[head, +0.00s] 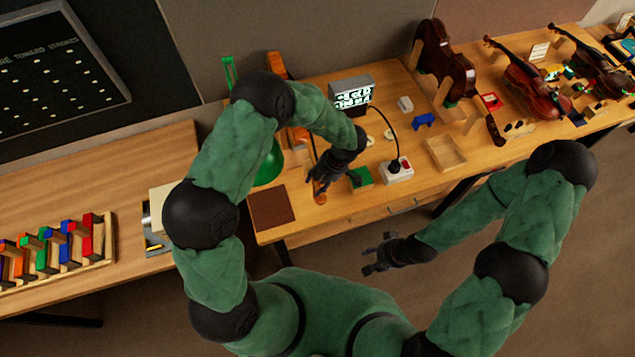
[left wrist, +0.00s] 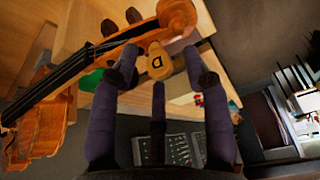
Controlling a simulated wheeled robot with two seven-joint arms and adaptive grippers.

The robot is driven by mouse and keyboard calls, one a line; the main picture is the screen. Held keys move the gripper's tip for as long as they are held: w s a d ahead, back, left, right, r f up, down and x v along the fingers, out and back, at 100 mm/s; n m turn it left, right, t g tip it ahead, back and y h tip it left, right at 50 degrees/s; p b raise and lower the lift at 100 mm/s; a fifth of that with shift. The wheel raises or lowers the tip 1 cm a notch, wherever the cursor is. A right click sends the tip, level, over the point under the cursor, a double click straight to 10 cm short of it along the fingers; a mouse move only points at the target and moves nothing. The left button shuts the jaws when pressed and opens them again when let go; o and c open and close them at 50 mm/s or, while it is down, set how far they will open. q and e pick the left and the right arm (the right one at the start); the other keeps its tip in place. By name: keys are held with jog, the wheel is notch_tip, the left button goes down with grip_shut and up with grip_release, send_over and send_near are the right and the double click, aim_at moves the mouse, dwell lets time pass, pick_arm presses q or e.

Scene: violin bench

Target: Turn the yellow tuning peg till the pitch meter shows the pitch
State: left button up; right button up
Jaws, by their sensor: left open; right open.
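The yellow tuning peg (left wrist: 158,65), marked D, sticks out from the violin's scroll end (left wrist: 178,18) in the left wrist view. My left gripper (left wrist: 160,78) is open, with fingers on both sides of the peg and a third below it; I cannot tell whether any finger touches it. The violin's neck and strings (left wrist: 75,65) run to the lower left. In the head view my left gripper (head: 320,182) is over the bench, and my arm hides most of this violin. The pitch meter (head: 352,88) is a grey box with a lit display, too small to read. My right gripper (head: 376,262) is open and empty.
A green block (head: 361,177) and a white power box (head: 397,170) with a cable lie right of my left gripper. A shallow wooden tray (head: 445,165) and more violins (head: 528,88) are further right.

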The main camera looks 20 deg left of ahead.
pick_arm(q)
jog(key=v, duration=1.1)
jog(key=shift+r, duration=0.25)
jog(key=shift+s, duration=0.1)
dwell(1.1)
